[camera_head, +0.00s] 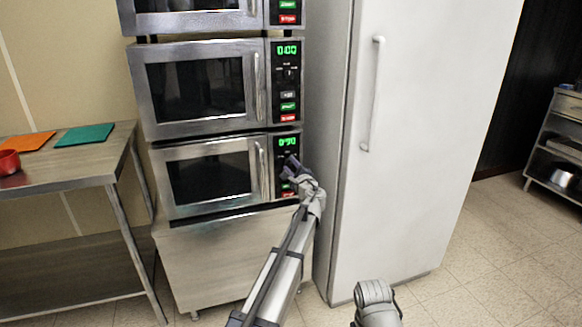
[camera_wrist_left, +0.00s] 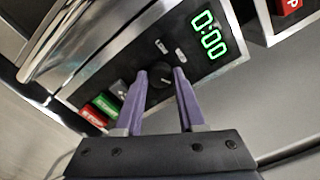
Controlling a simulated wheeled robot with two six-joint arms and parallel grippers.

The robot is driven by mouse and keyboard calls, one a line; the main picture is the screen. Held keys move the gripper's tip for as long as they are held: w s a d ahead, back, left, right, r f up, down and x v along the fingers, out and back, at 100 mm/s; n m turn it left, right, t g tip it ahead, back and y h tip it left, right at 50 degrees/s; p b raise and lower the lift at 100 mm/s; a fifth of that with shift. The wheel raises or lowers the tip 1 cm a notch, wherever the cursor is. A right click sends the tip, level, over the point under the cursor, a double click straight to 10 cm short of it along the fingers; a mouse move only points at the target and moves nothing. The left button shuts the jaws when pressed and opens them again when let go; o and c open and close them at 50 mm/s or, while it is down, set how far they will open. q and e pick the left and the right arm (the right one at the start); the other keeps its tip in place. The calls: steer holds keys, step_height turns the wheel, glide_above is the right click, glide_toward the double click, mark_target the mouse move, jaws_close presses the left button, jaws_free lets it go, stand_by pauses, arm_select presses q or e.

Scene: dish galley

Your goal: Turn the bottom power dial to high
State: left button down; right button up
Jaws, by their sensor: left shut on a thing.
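The bottom microwave (camera_head: 208,178) is the lowest of the stacked ovens, and its control panel is at the right of its door. The power dial (camera_wrist_left: 158,77) is a black round knob on that panel, below a lit green display (camera_wrist_left: 209,36). My left gripper (camera_head: 291,170) is at this panel. In the left wrist view its purple fingers (camera_wrist_left: 160,72) stand on either side of the dial and are shut on it. The dial's setting is too small to read. In the head view the gripper covers the dial.
A white fridge (camera_head: 410,150) stands close to the right of the microwaves. More microwaves (camera_head: 200,88) are stacked above. A steel table (camera_head: 70,160) with orange and teal boards and a red pot stands at the left. A shelf (camera_head: 560,140) stands at the far right. Floor at the lower right is clear.

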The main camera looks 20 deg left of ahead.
arm_select(q)
steer(key=c, duration=0.5)
jaws_free()
steer(key=v, duration=0.7)
steer(key=shift+s+d, duration=0.25)
steer(key=shift+s, duration=0.1)
